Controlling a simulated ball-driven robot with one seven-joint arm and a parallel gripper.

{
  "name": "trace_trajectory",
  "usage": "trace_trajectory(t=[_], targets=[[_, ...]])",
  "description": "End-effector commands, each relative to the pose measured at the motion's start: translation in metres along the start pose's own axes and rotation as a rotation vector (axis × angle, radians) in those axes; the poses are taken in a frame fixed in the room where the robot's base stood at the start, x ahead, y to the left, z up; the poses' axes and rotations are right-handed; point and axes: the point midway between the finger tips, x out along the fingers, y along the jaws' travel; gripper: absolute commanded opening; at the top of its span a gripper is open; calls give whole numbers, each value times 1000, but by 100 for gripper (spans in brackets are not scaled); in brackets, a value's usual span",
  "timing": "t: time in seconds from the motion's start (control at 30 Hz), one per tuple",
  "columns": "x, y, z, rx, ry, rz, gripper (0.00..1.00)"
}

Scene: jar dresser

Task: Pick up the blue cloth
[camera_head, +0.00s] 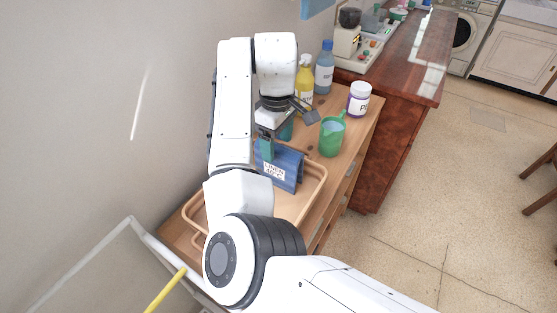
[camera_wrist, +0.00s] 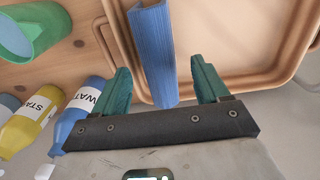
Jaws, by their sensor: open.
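The blue cloth (camera_head: 291,178) stands upright like a folded tent at the far end of a tan tray (camera_head: 323,178), with a white label reading LINEN on its face. In the wrist view, the blue cloth (camera_wrist: 152,45) runs as a narrow ridge between my two green fingers. My gripper (camera_wrist: 160,72) is open, with one finger on each side of the cloth and a visible gap to each. In the head view, my gripper (camera_head: 276,141) is at the cloth's far top edge, and my arm hides part of the cloth and tray.
A green jug (camera_head: 332,138) stands right of the cloth on the wooden dresser (camera_head: 372,112). A white jar with a purple band (camera_head: 358,98), a yellow bottle (camera_head: 304,85) and a blue bottle (camera_head: 324,70) stand behind. A wall is close on the left.

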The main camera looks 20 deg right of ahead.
Motion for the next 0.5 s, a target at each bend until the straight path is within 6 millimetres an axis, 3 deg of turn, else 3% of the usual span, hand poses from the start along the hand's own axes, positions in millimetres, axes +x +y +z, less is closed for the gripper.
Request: trace_trajectory(t=[0.3,0.5], targets=[[41,1,4,0,-2,-1,74],[50,1,4,1,0,0,74]])
